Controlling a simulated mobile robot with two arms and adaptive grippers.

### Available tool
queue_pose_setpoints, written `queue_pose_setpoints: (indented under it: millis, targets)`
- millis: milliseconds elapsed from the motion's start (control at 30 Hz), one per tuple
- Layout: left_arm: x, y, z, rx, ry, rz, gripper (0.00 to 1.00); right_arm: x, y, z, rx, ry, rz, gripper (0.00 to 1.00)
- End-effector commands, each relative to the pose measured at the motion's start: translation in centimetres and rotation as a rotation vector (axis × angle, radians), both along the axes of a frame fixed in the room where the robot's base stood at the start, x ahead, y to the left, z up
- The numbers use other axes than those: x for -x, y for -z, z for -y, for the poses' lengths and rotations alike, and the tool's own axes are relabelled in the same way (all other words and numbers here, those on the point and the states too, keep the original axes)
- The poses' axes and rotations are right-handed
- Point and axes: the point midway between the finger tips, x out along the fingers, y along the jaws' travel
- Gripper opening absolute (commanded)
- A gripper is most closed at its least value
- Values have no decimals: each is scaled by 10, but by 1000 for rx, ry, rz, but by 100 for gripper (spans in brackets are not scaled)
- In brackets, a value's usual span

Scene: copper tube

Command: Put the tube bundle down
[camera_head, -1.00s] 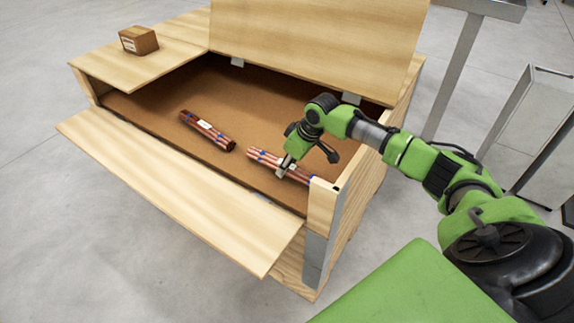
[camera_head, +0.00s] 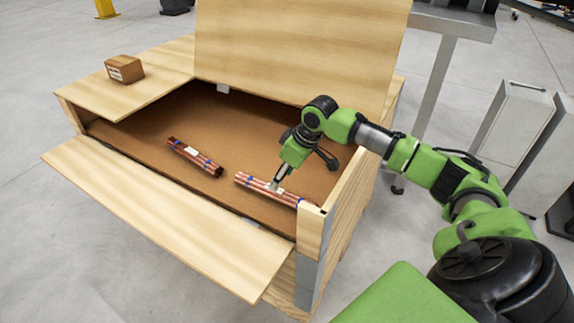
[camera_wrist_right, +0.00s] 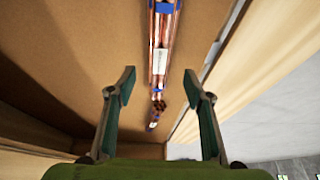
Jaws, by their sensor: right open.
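One copper tube bundle (camera_head: 262,188) with blue bands and a white label lies on the brown floor of the wooden crate, near its right front corner. My right gripper (camera_head: 277,185) is just above this bundle in the head view. In the right wrist view my right gripper (camera_wrist_right: 158,95) has its two fingers spread with nothing between them, and the bundle (camera_wrist_right: 161,40) lies beyond the fingertips. A second tube bundle (camera_head: 195,157) lies to the left on the crate floor; its end also shows in the wrist view (camera_wrist_right: 154,122). My left gripper is not in view.
The wooden crate (camera_head: 170,215) has its front flap folded down and its back lid (camera_head: 300,45) raised. A small brown box (camera_head: 124,69) sits on the left panel. Crate floor between and behind the bundles is clear.

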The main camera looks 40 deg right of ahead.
Motion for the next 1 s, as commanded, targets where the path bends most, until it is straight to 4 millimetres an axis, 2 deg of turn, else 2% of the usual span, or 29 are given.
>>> queue_pose_setpoints:
  millis: [33, 100, 300, 867, 1000]
  targets:
    - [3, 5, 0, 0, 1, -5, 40, 4, -12, 2, 3, -1, 1, 47]
    - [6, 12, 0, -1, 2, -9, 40, 8, -22, 4, 3, -1, 1, 47]
    - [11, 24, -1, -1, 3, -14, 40, 14, -38, 6, 1, -1, 0, 47]
    - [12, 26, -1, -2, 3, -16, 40, 15, -39, 6, 1, -1, -1, 47]
    - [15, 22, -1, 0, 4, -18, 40, 15, -51, 6, 1, -1, 0, 47]
